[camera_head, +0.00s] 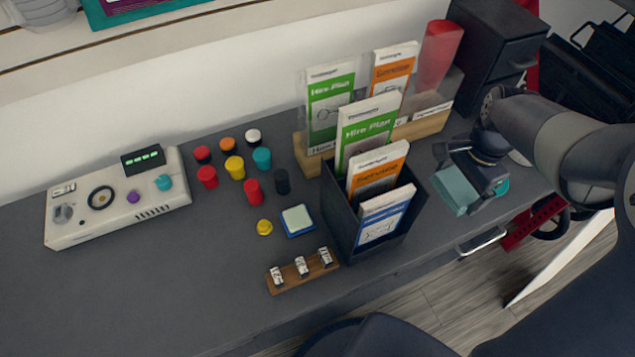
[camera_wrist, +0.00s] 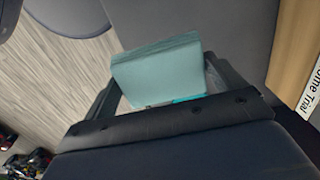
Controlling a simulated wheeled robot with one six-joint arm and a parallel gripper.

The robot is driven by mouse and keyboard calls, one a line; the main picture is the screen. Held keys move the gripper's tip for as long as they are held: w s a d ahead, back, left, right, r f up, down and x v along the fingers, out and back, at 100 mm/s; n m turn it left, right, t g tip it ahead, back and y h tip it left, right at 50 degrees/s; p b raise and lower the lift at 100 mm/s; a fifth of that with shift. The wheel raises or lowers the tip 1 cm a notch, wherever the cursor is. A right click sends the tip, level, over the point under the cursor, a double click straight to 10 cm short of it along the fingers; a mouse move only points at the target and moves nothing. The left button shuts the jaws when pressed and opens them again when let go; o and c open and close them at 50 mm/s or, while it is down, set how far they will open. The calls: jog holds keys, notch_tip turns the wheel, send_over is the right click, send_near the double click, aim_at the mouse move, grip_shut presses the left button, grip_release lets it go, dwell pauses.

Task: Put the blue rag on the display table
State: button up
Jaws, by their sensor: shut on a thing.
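My gripper (camera_head: 470,172) is shut on a pale blue-green folded cloth, which I take as the blue rag (camera_head: 455,191). The rag sticks out beyond the fingers, over the right end of a dark grey table (camera_head: 150,285). In the wrist view the rag (camera_wrist: 158,72) sits between the two fingers (camera_wrist: 160,85), with grey surface and wooden floor behind it. I cannot tell whether the rag touches the tabletop. A brighter teal patch (camera_head: 502,187) shows beside the gripper; what it belongs to is unclear. No label shows whether this is the display table.
A black box of leaflets (camera_head: 372,225) stands left of my gripper, with a wooden leaflet stand (camera_head: 430,123) behind. A black drawer unit (camera_head: 490,50) is at the back right. Coloured caps, a stamp-like pad (camera_head: 298,220) and a control box (camera_head: 115,198) stand further left. The front left tabletop is clear.

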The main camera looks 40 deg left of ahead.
aim_at(439, 215)
jog(key=shift+d+f+b, duration=0.1)
jog(key=shift+f+b, duration=0.45)
jog(key=shift+f, duration=4.4)
jog(key=shift+f, duration=0.2)
jog(key=o, duration=0.6)
jog(key=shift+r, duration=0.1)
notch_tip(439, 215, up, 12)
jog(key=shift+r+p, duration=0.1)
jog(key=shift+p, duration=0.5)
